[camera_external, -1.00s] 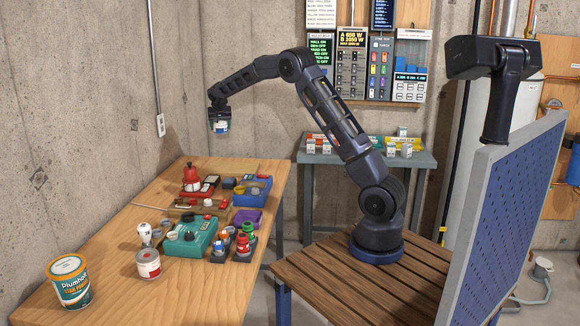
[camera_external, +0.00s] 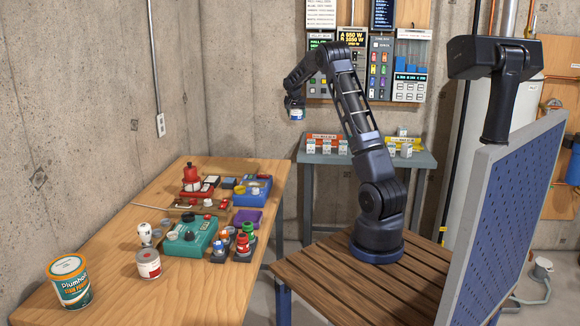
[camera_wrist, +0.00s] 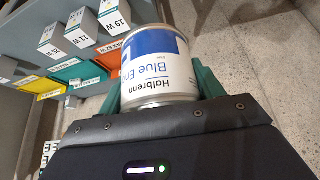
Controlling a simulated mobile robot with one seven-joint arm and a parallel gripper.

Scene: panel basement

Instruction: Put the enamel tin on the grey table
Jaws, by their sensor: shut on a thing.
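My gripper (camera_external: 295,104) is shut on the enamel tin, a small white and blue can. The tin (camera_external: 296,114) hangs in the air at the left of the grey table in the outside view. In the wrist view the tin (camera_wrist: 158,65) fills the middle, its label reading "Halbrenn Blue En...", between the green fingers of my gripper (camera_wrist: 160,95). The grey table (camera_external: 425,160) stands at the back, behind my arm's base. Part of its top is hidden by my arm.
The wooden workbench (camera_external: 190,295) at the left holds a Plumhorn can (camera_external: 70,284), a green device (camera_external: 190,236) and several small items. A perforated panel (camera_external: 510,215) stands at the right.

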